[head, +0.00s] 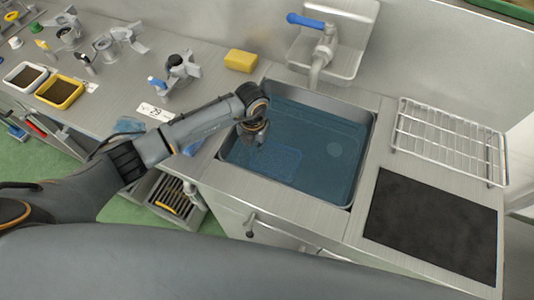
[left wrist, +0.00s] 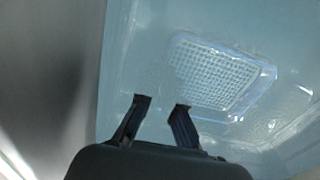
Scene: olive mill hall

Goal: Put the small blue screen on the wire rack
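The small blue screen (left wrist: 212,72) is a framed mesh lying in the water-filled sink (head: 357,181). In the head view the screen (head: 280,162) is a faint blue outline under the water. My left gripper (head: 252,137) is over the left part of the sink, beside the screen. In the left wrist view its two fingers (left wrist: 161,104) are apart with nothing between them, and the screen lies beyond the tips. The wire rack (head: 446,140) stands empty on the counter right of the sink. My right gripper is not in view.
A black mat (head: 432,224) lies in front of the rack. The tap (head: 322,50) reaches over the sink's back edge. A yellow sponge (head: 241,60) lies behind the sink's left corner. Several tools and two small trays (head: 61,92) occupy the left counter.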

